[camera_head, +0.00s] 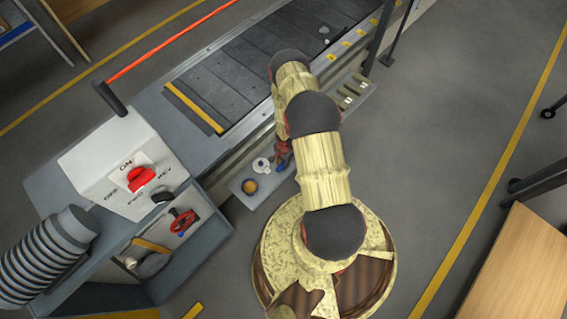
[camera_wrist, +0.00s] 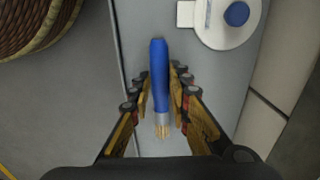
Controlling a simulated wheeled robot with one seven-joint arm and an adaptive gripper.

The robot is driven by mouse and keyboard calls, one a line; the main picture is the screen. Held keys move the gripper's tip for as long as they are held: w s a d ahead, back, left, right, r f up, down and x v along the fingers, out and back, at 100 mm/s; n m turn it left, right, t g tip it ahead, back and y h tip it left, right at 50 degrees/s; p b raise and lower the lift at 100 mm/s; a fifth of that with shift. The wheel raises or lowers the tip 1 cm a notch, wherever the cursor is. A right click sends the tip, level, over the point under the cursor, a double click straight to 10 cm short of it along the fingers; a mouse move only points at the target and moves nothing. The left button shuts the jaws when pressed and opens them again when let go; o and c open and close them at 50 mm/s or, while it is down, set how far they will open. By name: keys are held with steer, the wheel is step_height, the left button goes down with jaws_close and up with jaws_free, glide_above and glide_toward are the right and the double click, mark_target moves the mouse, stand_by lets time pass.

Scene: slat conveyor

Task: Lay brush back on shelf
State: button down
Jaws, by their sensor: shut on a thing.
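The brush (camera_wrist: 159,60) has a blue handle, a silver ferrule and pale bristles. It lies between the fingers of my gripper (camera_wrist: 161,84) in the wrist view, bristles toward the bottom of the picture. My gripper is shut on it. The grey shelf (camera_wrist: 211,85) is below the brush; whether the brush touches it I cannot tell. In the head view the shelf (camera_head: 270,187) runs along the conveyor's side, and my gripper (camera_head: 283,152) is over it, partly hidden by my arm.
A white round item with a blue knob (camera_wrist: 236,13) sits on the shelf, right of the brush. A cup with orange-brown contents (camera_head: 249,186) stands at the shelf's near end. The control box with a red switch (camera_head: 140,178) is to the left. Open floor lies right.

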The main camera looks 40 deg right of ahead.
steer(key=shift+f+b, duration=0.3)
steer(key=shift+f, duration=0.15)
steer(key=c, duration=1.7)
jaws_free()
steer(key=shift+o, duration=0.6)
steer(key=shift+r, duration=0.1)
step_height(320, 180, up, 12)
steer(key=shift+s, duration=0.15)
